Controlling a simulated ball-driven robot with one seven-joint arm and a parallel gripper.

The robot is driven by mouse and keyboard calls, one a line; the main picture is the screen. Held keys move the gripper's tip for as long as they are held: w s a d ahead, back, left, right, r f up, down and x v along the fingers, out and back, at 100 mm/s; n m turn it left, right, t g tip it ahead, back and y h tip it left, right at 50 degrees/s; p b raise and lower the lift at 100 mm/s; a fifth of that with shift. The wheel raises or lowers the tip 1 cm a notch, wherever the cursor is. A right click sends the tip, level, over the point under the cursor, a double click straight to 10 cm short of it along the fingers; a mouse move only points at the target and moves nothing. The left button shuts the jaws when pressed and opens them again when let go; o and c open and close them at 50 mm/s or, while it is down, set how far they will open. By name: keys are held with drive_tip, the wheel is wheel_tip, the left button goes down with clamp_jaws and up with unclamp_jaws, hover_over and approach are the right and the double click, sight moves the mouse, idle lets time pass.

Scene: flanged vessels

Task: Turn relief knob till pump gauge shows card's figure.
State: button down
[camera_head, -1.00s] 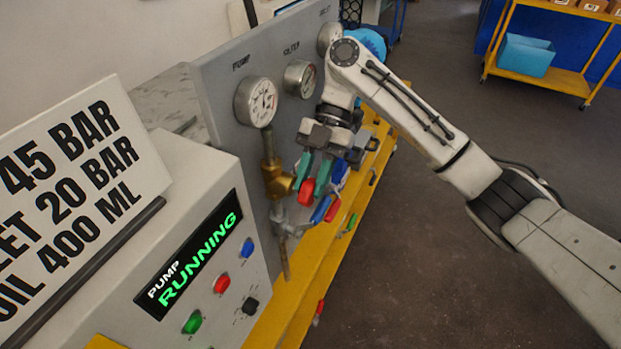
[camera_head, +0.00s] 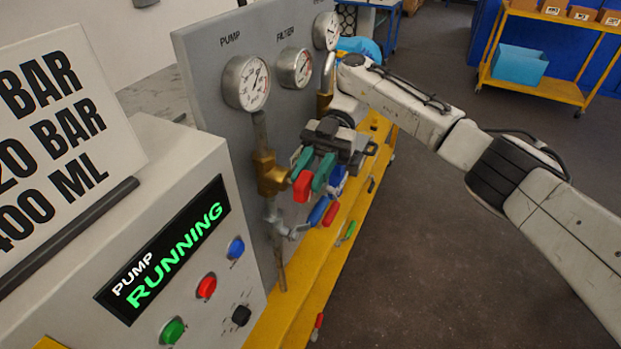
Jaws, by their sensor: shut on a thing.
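The pump gauge (camera_head: 246,82) is a round white dial on the grey panel, under the word PUMP. Its needle reading is too small to tell. Below it a brass valve (camera_head: 270,175) sits on a vertical pipe. A red knob (camera_head: 302,187) is at the valve's right side. My gripper (camera_head: 311,176) has green fingers and is shut on the red knob; the fingers partly hide it. The white card (camera_head: 65,140) at the left is cut off by the frame edge; "BAR", "20 BAR" and "400 ML" show.
The pump box (camera_head: 130,230) shows PUMP RUNNING and has green, red, blue and black controls. A filter gauge (camera_head: 294,68) and a third gauge (camera_head: 326,31) are on the panel. Red and blue handles (camera_head: 318,211) lie just below my gripper. Open floor is at the right.

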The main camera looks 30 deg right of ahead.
idle(0.4)
drive_tip(key=c, duration=1.2)
unclamp_jaws()
drive_tip(key=shift+r, duration=0.25)
wheel_tip(320, 180, up, 2)
drive_tip(key=shift+d+r+b, duration=0.1)
drive_tip(key=shift+r+b, duration=0.1)
drive_tip(key=shift+b, duration=0.1)
drive_tip(key=s+r+b, duration=0.1)
drive_tip(key=s+r, duration=0.2)
drive_tip(key=s, duration=0.1)
drive_tip(key=s+r+b, duration=0.1)
drive_tip(key=s+r, duration=0.2)
drive_tip(key=s, duration=0.2)
drive_tip(key=s+r+b, duration=0.1)
drive_tip(key=s+r, duration=0.3)
drive_tip(key=s, duration=0.1)
drive_tip(key=shift+a, duration=0.2)
